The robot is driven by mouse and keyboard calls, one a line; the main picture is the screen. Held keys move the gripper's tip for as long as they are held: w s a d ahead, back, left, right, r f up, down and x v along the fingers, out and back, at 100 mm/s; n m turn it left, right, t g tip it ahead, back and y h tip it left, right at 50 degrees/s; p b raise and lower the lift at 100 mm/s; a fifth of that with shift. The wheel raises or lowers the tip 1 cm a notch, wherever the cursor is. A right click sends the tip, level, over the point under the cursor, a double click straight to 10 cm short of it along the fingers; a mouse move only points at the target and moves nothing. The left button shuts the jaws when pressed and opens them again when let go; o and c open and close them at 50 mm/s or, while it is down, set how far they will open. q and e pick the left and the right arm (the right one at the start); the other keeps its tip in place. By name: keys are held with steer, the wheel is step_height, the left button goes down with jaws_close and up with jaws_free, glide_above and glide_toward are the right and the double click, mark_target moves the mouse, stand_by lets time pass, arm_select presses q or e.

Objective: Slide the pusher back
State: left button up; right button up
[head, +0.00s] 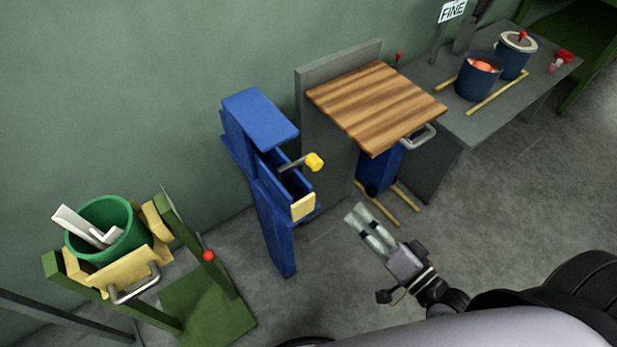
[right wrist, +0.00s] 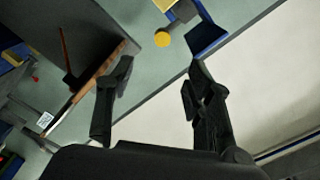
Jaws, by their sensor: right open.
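The pusher has a yellow knob (head: 314,162) on a short grey rod. It sticks out over the open trough of a blue stand (head: 262,120) by the wall. A pale yellow block (head: 303,207) is at the trough's near end. My right gripper (head: 357,211) is open and empty, below and right of the knob and apart from it. In the right wrist view the yellow knob (right wrist: 162,39) lies beyond the open fingers (right wrist: 161,66), with part of the blue stand (right wrist: 207,37) beside it. My left gripper is not in view.
A wooden board (head: 375,100) with a grey handle (head: 419,138) stands right of the blue stand. A green bucket (head: 108,222) sits in a frame at the left, near a red ball (head: 209,255). Blue pots (head: 478,82) stand on a grey bench. Floor (head: 335,265) around the gripper is clear.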

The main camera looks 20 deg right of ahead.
steer(key=p, duration=0.1)
glide_toward(318, 168)
steer(key=p+x, duration=0.1)
steer(key=x, duration=0.4)
steer(key=p+x, duration=0.1)
steer(key=x, duration=0.5)
steer(key=shift+r, duration=0.2)
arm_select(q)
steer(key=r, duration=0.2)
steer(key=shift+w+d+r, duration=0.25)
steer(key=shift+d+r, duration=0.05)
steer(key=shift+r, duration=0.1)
arm_select(e)
steer(key=shift+c, duration=0.5)
steer(key=shift+f, duration=0.15)
jaws_close()
